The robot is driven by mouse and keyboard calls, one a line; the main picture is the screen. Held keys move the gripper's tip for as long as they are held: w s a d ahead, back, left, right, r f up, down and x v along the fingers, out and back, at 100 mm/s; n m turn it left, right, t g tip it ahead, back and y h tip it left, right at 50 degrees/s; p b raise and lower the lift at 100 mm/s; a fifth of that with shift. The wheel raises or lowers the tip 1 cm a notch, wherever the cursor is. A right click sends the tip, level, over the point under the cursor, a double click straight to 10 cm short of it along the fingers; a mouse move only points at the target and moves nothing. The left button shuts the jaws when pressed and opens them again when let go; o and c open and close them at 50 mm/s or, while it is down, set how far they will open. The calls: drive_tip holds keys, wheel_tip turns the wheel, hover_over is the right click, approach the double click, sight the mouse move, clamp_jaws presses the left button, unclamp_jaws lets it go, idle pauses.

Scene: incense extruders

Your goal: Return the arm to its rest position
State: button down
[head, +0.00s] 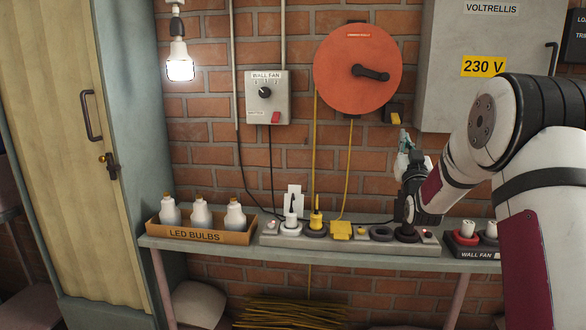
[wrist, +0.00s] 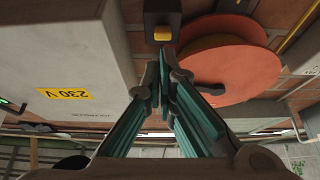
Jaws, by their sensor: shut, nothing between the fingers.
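My gripper (head: 404,138) is in the right half of the head view, with its teal fingers pointing up, above the right part of the shelf. It is shut and empty. In the wrist view the fingers of my gripper (wrist: 166,62) come together at the tips. The tips appear just below a small black box with a yellow front (head: 394,115), which also shows at the top of the wrist view (wrist: 163,31). I cannot tell the gap between them. My arm reaches in from the right edge of the head view.
A shelf (head: 190,244) bears a box of LED bulbs (head: 195,236), a power strip (head: 345,247) with plugs, and a wall fan box (head: 474,249). An orange reel (head: 340,65), a wall fan switch (head: 266,107) and a grey 230 V cabinet (head: 450,40) are on the brick wall.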

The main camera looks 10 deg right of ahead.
drive_tip(key=s+a+f+n+g+y, duration=0.1)
drive_tip(key=s+a+g+y, duration=0.1)
drive_tip(key=s+a+g, duration=0.45)
drive_tip(key=s+a+f+n+g+y, duration=0.1)
drive_tip(key=s+a+f+g+y, duration=0.15)
drive_tip(key=s+a, duration=0.6)
drive_tip(key=s+a+f+g+y, duration=0.1)
drive_tip(key=s+a+f+g, duration=0.25)
drive_tip(key=s, duration=1.05)
drive_tip(key=s+a+f+n+g, duration=0.15)
drive_tip(key=s+f+g, duration=0.3)
drive_tip(key=s, duration=0.95)
drive_tip(key=s+a+f+m+g+y, duration=0.1)
drive_tip(key=s+a+f+g, duration=0.25)
drive_tip(key=s, duration=1.05)
wheel_tip(320, 180, up, 18)
drive_tip(key=t+p, duration=0.2)
drive_tip(key=p, duration=1.3)
drive_tip(key=shift+w+n, duration=0.25)
drive_tip(key=shift+n, duration=0.1)
